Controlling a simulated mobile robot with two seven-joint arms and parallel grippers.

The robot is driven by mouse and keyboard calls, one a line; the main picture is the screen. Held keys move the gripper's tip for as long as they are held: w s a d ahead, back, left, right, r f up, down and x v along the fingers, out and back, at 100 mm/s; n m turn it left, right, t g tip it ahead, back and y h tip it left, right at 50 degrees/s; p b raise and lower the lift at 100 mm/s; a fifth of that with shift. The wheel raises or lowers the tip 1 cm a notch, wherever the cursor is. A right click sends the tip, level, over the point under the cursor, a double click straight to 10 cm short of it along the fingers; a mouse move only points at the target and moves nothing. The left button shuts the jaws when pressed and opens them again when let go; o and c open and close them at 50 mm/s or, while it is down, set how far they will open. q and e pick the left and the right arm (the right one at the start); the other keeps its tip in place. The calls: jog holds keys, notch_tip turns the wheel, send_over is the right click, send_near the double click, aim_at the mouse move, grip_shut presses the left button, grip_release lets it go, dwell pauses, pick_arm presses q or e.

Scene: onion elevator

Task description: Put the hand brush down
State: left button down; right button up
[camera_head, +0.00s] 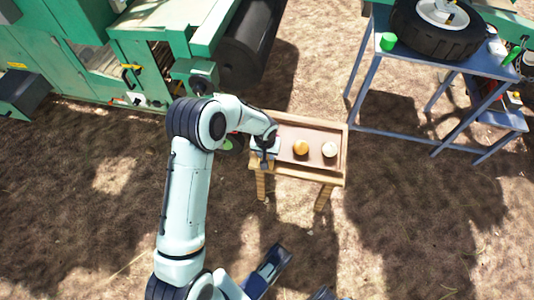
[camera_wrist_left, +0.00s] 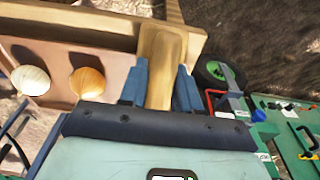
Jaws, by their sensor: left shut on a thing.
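My left gripper (camera_head: 265,158) is at the left end of a small wooden table with a tray top (camera_head: 340,180). In the left wrist view its two blue fingers (camera_wrist_left: 160,88) are shut on a pale wooden piece, the hand brush (camera_wrist_left: 162,50). In the head view the brush is mostly hidden by the gripper.
An orange-brown onion (camera_head: 300,148) and a pale onion (camera_head: 330,150) lie in the tray. A green machine (camera_head: 150,60) stands behind at the left. A blue metal table (camera_head: 400,70) with a tyre (camera_head: 438,35) stands at the back right. Bare ground lies around.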

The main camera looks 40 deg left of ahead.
dwell(0.3)
pick_arm(q)
jog(key=c, duration=0.8)
grip_release()
